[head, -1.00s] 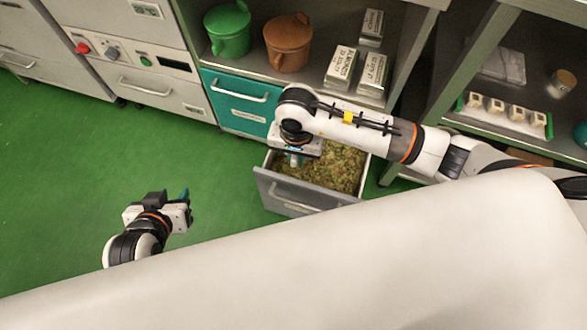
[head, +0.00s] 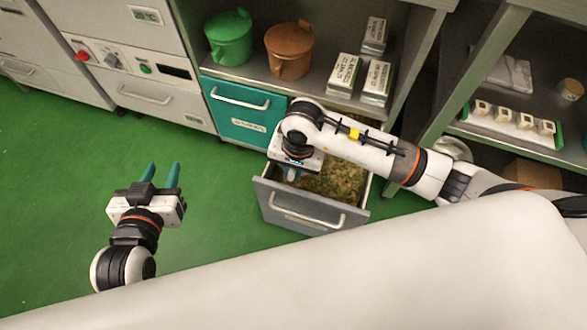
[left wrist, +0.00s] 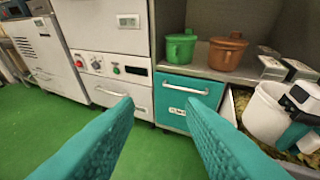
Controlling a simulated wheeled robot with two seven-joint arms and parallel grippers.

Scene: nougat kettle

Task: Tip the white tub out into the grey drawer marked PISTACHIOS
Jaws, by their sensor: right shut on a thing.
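The grey drawer (head: 312,213) is pulled open below the shelf and holds a green-brown heap of pistachios (head: 335,180). My right gripper (head: 291,174) is over the drawer's left part, pointing down. In the left wrist view, the white tub (left wrist: 265,116) is at the right edge, over the drawer, with a teal finger of my right gripper (left wrist: 293,137) against it. Its mouth and contents cannot be made out; in the head view my right gripper and arm hide it. My left gripper (head: 160,174) is open and empty over the green floor, apart from everything.
A closed teal drawer (head: 240,104) is left of the grey one. On the shelf above stand a green pot (head: 229,40), a brown pot (head: 289,52) and several labelled packs (head: 343,74). A tray of small cups (head: 510,124) is at right. The left floor is clear.

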